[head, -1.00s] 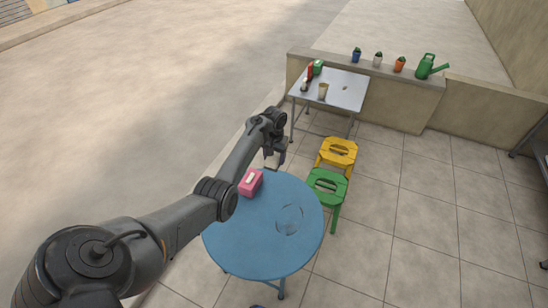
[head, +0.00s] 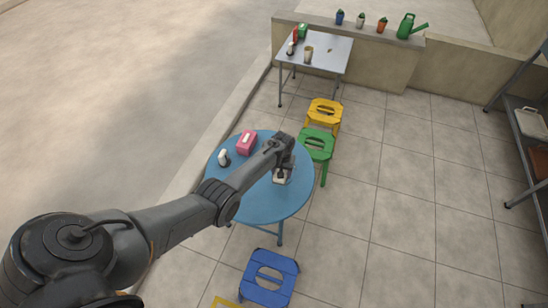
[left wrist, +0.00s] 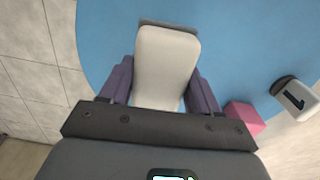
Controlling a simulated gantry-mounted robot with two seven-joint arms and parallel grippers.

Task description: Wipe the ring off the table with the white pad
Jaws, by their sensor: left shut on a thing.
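My left gripper (head: 283,172) is over the right part of the round blue table (head: 262,205). It is shut on the white pad (head: 280,179). In the left wrist view the pad (left wrist: 166,65) sits between the two purple fingers, with a dark strip along its far edge, over the blue tabletop (left wrist: 105,35). I cannot tell whether the pad touches the table. The ring is not visible now; the gripper and pad cover that area. My right gripper is not in view.
A pink box (head: 246,142) and a small white-and-black object (head: 224,157) stand on the table's far left part. Green (head: 317,145), yellow (head: 324,113) and blue (head: 268,278) stools surround it. A metal side table (head: 316,50) stands behind. The tabletop's front is clear.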

